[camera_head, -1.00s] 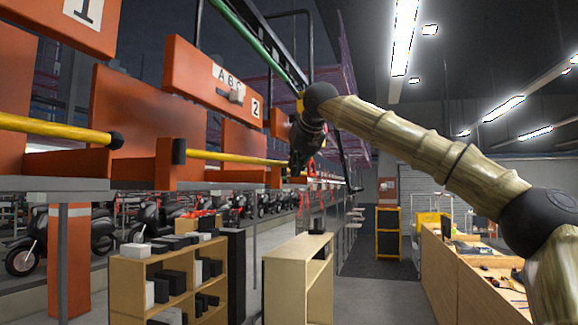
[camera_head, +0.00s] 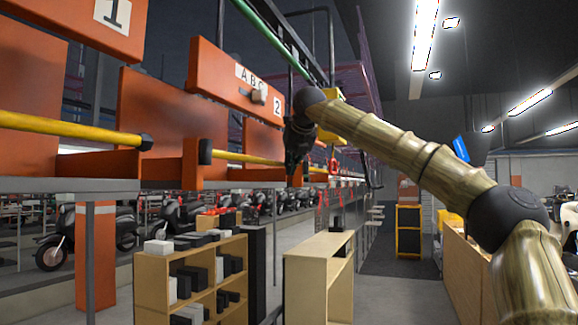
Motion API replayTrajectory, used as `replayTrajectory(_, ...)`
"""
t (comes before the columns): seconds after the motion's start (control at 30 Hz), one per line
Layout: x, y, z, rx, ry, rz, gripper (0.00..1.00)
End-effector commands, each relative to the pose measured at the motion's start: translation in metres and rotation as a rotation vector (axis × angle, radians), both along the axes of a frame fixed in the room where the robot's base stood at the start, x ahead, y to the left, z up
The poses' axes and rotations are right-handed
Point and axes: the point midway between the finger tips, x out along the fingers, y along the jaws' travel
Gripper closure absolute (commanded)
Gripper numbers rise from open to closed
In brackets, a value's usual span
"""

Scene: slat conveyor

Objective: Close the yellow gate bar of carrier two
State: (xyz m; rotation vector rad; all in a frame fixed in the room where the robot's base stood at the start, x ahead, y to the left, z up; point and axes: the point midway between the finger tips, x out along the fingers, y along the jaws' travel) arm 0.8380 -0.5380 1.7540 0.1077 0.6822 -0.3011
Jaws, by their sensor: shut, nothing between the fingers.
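Carrier two (camera_head: 215,75) is the orange carrier whose panel reads "ABC" and "2". Its yellow gate bar (camera_head: 243,157) runs right from a black block (camera_head: 205,152) on an orange post, toward my gripper. The right end of the bar is hard to make out beside the gripper. My gripper (camera_head: 293,176) is dark, points down, and is shut and empty at the right end of the bar. I cannot tell whether it touches the bar.
Carrier one (camera_head: 85,25), at the left, has its own yellow bar (camera_head: 70,127) with a black knob. The grey conveyor edge (camera_head: 70,186) runs below the carriers. Shelves (camera_head: 318,255) stand below in front. Floor at the centre right is clear.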

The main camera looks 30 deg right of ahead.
Motion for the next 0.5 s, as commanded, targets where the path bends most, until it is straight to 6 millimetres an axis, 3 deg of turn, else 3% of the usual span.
replayTrajectory(0.27, -0.005, -0.004, -0.003, 0.001, 0.000, 0.002, 1.00)
replayTrajectory(0.5, -0.025, -0.023, -0.006, 0.002, -0.004, 0.002, 1.00)
